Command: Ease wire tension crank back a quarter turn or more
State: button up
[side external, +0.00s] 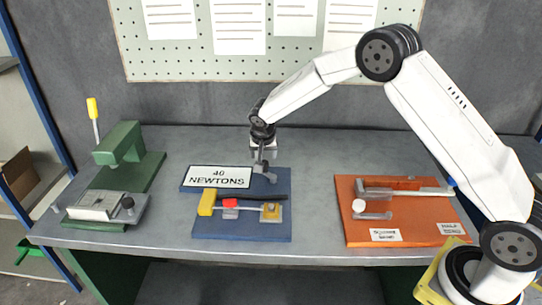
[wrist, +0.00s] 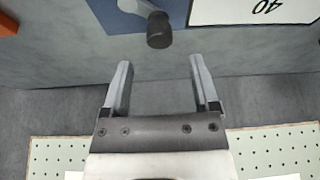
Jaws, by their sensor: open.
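The wire tension crank (wrist: 137,6) is a light grey arm with a dark knob (wrist: 158,30), on the blue board (wrist: 108,14) beside the "40 NEWTONS" sign. In the wrist view the knob lies ahead of my fingertips, roughly centred between them and apart from them. My gripper (wrist: 159,62) is open with nothing between its fingers. In the side view my gripper (side external: 262,162) points down at the back right of the blue board (side external: 240,236), close to the sign (side external: 218,177). There the crank is small and partly hidden by my gripper.
A green press (side external: 122,143) stands at the left, an orange board (side external: 420,220) with levers at the right. A pegboard (side external: 240,72) is behind. Bare bench separates the boards.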

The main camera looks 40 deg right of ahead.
jog(key=shift+x, duration=3.1)
grip_shut()
